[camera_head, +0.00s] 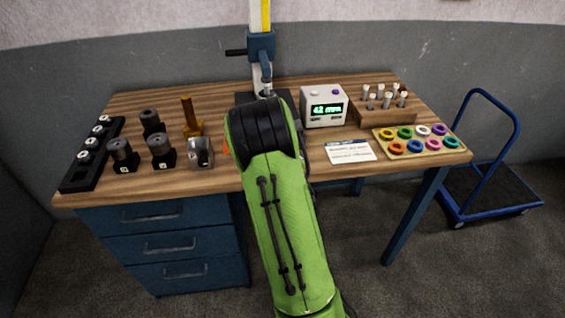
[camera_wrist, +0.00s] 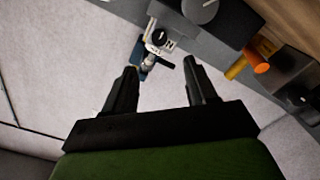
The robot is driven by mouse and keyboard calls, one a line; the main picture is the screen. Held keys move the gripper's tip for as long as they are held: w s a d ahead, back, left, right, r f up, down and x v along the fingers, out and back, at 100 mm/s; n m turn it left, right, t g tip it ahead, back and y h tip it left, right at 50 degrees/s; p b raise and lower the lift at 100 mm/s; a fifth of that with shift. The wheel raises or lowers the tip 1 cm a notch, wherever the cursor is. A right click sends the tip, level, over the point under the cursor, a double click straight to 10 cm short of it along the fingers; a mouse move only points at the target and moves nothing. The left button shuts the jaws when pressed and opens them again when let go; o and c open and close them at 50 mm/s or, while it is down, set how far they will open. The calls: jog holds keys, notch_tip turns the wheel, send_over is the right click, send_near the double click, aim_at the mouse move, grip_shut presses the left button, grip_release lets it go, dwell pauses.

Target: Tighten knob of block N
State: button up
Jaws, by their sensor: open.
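In the head view, several dark blocks with round knobs stand on the left of the bench: a front left one (camera_head: 122,152), a front right one (camera_head: 159,148) and one behind (camera_head: 151,121). The front two carry small white labels that are too small to read, so I cannot tell which is block N. In the wrist view, my gripper (camera_wrist: 159,65) is open, with nothing between its fingers. A large grey round knob (camera_wrist: 201,10) on a dark body lies beyond the fingers at the top. My arm hides the gripper in the head view.
A black rail (camera_head: 76,178) with silver-topped pieces, a brass post (camera_head: 190,118) and a metal holder (camera_head: 201,153) stand nearby. A blue column fixture (camera_head: 262,46), display box (camera_head: 325,107), vial rack (camera_head: 384,109) and ring tray (camera_head: 377,132) stand behind and right. A blue cart (camera_head: 490,190) stands right.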

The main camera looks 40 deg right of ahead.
jog(key=p+v, duration=0.4)
jog(key=p, duration=0.2)
jog(key=shift+s+a+p, duration=0.1)
jog(key=shift+s+p, duration=0.05)
jog(key=shift+p, duration=0.25)
